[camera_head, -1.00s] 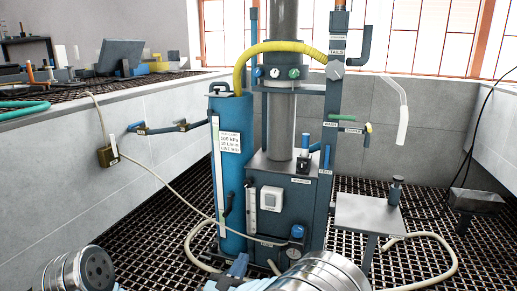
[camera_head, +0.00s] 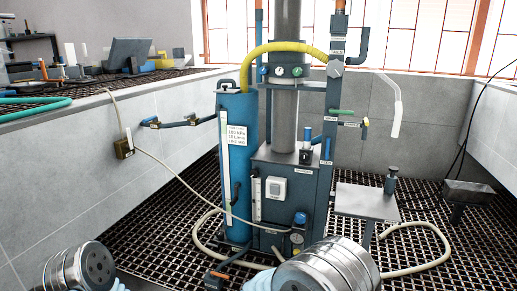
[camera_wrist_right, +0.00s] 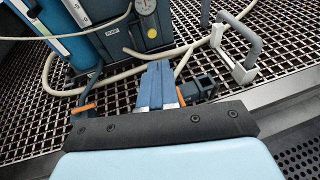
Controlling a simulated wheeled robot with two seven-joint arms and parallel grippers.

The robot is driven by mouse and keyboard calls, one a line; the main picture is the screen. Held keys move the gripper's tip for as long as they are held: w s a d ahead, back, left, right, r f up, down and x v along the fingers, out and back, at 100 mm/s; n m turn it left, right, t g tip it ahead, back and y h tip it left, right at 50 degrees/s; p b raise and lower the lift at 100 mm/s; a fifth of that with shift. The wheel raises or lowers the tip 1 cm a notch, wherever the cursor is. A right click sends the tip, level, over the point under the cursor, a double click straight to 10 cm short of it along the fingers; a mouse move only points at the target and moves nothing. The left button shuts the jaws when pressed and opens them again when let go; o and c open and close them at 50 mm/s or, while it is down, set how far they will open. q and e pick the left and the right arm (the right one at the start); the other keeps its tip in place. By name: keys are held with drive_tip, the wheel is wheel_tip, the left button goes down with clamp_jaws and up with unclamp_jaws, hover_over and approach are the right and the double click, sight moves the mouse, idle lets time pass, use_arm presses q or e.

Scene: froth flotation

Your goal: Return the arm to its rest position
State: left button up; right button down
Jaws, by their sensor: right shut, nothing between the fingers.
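My right arm shows as a silver wrist section (camera_head: 325,268) at the bottom centre of the head view, in front of the column's base. In the right wrist view my right gripper (camera_wrist_right: 157,88) has its blue fingers together, with nothing between them. They point towards the grating floor and the foot of the machine. In the head view its fingers are not clearly seen. My left arm's silver section (camera_head: 78,268) is at the lower left; its gripper is out of the picture.
The flotation column (camera_head: 286,110) and blue cylinder (camera_head: 238,190) stand ahead. A floor valve with an orange handle (camera_head: 217,275) lies near the arm. A pale hose (camera_head: 440,240) loops over the grating. A small grey table (camera_head: 365,202) stands right; a walled bench (camera_head: 75,120) runs left.

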drive_tip(key=s+d+f+m+g+p, duration=0.2)
drive_tip(key=s+d+f+m+g, duration=0.2)
drive_tip(key=s+d+f+g, duration=0.4)
use_arm(q)
wheel_tip(320, 180, up, 10)
drive_tip(key=p, duration=0.7)
drive_tip(key=shift+d+f+p, duration=0.15)
drive_tip(key=shift+d+p, duration=0.1)
drive_tip(key=shift+p, duration=0.1)
use_arm(e)
drive_tip(key=s+f+m+g+y, duration=0.2)
drive_tip(key=s+f+m+y, duration=0.2)
drive_tip(key=m, duration=1)
drive_tip(key=s+f+m+g+y, duration=0.1)
drive_tip(key=s+f+m+y, duration=0.2)
drive_tip(key=s+m+y, duration=0.4)
drive_tip(key=s+m, duration=0.1)
drive_tip(key=m, duration=0.6)
drive_tip(key=shift+s+d+f+g, duration=0.25)
drive_tip(key=shift+d+f+g, duration=0.05)
drive_tip(key=shift+f+g, duration=0.1)
use_arm(q)
drive_tip(key=shift+s, duration=0.1)
use_arm(e)
drive_tip(key=shift+r, duration=0.1)
